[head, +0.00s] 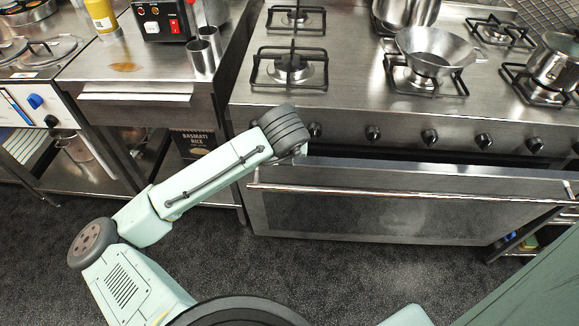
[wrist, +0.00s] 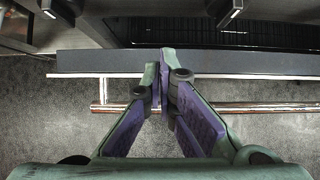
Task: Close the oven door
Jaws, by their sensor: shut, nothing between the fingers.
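The oven door (head: 370,216) is under the stove top and stands partly open, tilted out at its top with a dark gap above it. Its long metal handle (head: 420,197) runs across the upper front. My gripper is mostly hidden behind my wrist in the head view, near the door's upper left corner. In the wrist view my gripper (wrist: 160,75) is shut and empty, its fingertips over the door's dark top edge (wrist: 240,64). The handle (wrist: 250,107) passes behind the fingers. I cannot tell whether the fingertips touch the door.
Inside the oven, a rack (wrist: 230,36) shows beyond the door edge. A row of knobs (head: 430,137) is above the door. A pan (head: 436,50) and pots stand on the burners. A steel counter (head: 150,75) is at left. Dark floor (head: 330,265) in front is open.

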